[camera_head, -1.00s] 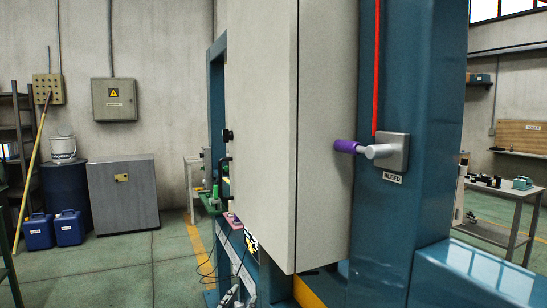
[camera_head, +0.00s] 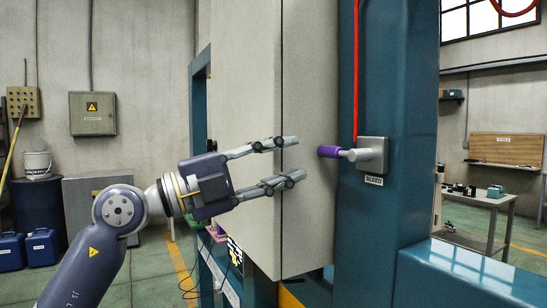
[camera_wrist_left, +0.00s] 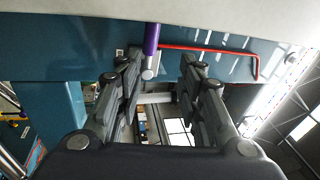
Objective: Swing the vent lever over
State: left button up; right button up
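The vent lever has a purple grip (camera_head: 329,152) on a grey shaft and hub at a grey square plate (camera_head: 372,154) on the blue post. A label sits below the plate. The lever points left. My left gripper (camera_head: 294,158) is open and empty, its two fingers pointing right toward the purple grip, with a gap between. In the left wrist view the purple grip (camera_wrist_left: 152,38) hangs between and beyond the open fingertips (camera_wrist_left: 160,58). My right gripper is not in view.
A large pale cabinet panel (camera_head: 305,210) stands behind the gripper. A red pipe (camera_head: 356,70) runs down the blue post (camera_head: 365,240) to the plate. A blue ledge (camera_head: 460,272) juts out at the lower right. Open floor lies to the left.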

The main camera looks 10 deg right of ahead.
aim_at(325, 152)
pick_arm(q)
jog(key=shift+w+d+r+y, duration=0.25)
jog(key=shift+w+r+y, duration=0.05)
jog(key=shift+y, duration=0.6)
jog(key=shift+w+a+t+y, duration=0.1)
jog(key=shift+w+t+y, duration=0.05)
jog(key=shift+t+y, duration=0.25)
jog(key=shift+a+r+y, duration=0.2)
jog(key=shift+a+y, duration=0.05)
jog(key=shift+y, duration=0.05)
jog(key=p+x, duration=0.4)
jog(key=x, duration=0.4)
jog(key=shift+w+d+r, duration=0.1)
jog(key=shift+w, duration=0.1)
jog(key=shift+d, duration=0.15)
jog(key=shift+w+d, duration=0.1)
jog(key=shift+d, duration=0.15)
jog(key=shift+a, duration=0.1)
jog(key=c, duration=0.8)
